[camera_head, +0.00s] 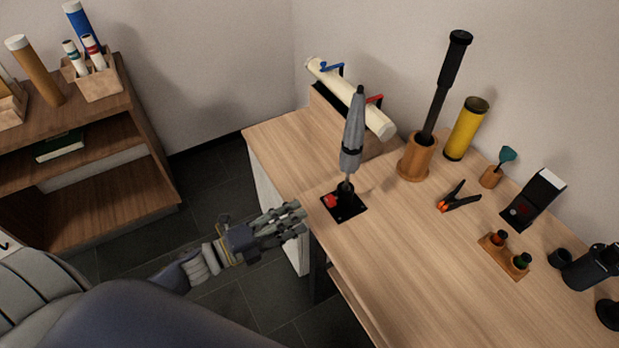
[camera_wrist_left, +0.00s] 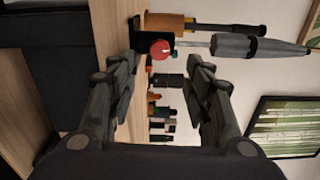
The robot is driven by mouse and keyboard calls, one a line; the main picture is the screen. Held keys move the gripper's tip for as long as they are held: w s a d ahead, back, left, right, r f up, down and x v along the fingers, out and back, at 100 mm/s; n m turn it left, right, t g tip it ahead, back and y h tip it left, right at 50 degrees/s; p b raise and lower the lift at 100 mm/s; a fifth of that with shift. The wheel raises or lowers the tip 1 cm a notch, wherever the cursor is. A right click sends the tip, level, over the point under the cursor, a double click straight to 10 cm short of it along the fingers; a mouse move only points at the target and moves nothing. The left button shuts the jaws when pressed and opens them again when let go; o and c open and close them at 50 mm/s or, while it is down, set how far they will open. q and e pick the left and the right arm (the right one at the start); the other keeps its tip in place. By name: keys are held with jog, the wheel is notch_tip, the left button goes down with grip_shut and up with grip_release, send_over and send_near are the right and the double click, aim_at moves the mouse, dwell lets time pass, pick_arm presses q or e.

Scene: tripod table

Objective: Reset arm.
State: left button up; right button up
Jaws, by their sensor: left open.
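My left gripper (camera_head: 282,224) is open and empty in the head view, left of the table's near left edge. In the left wrist view its two fingers (camera_wrist_left: 165,85) stand apart with nothing between them. A grey folded tripod (camera_head: 352,140) stands upright on a black base plate (camera_head: 350,208) with a red part, on the wooden table (camera_head: 410,265). The tripod also shows in the left wrist view (camera_wrist_left: 240,46), lying sideways in that picture. It is apart from the gripper. My right gripper is not in view.
A cream tube (camera_head: 350,98) rests on a wooden holder at the table's back left. A black rod (camera_head: 447,85) stands in a wooden cup, beside a yellow cylinder (camera_head: 466,130). An orange-tipped clamp (camera_head: 458,197) lies mid-table. A shelf (camera_head: 120,190) stands at left, with open floor between.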

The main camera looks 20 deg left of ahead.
pick_arm(q)
jog(key=a+f+n+y, duration=0.3)
jog(key=f+n, duration=0.1)
jog(key=f, duration=0.3)
jog(key=a+f+n+y, duration=0.3)
jog(key=f+n, duration=0.1)
jog(key=f, duration=0.3)
jog(key=s+a+f+n+g+y, duration=0.2)
jog(key=s+f+n, duration=0.25)
jog(key=f, duration=0.35)
jog(key=s+a+f+n+g+y, duration=0.1)
jog(key=s+f+n+g+y, duration=0.15)
jog(key=s+f, duration=0.45)
jog(key=s+d+f+n+g, duration=0.3)
jog(key=s+f, duration=0.5)
jog(key=s, duration=0.4)
jog(key=s+d+f+n+g, duration=0.3)
jog(key=s+f+n+g, duration=0.2)
jog(key=s+f, duration=0.4)
jog(key=s, duration=0.3)
jog(key=shift+n+g, duration=0.3)
jog(key=shift+g, duration=0.05)
jog(key=shift+f+y, duration=0.1)
jog(key=shift+y, duration=0.15)
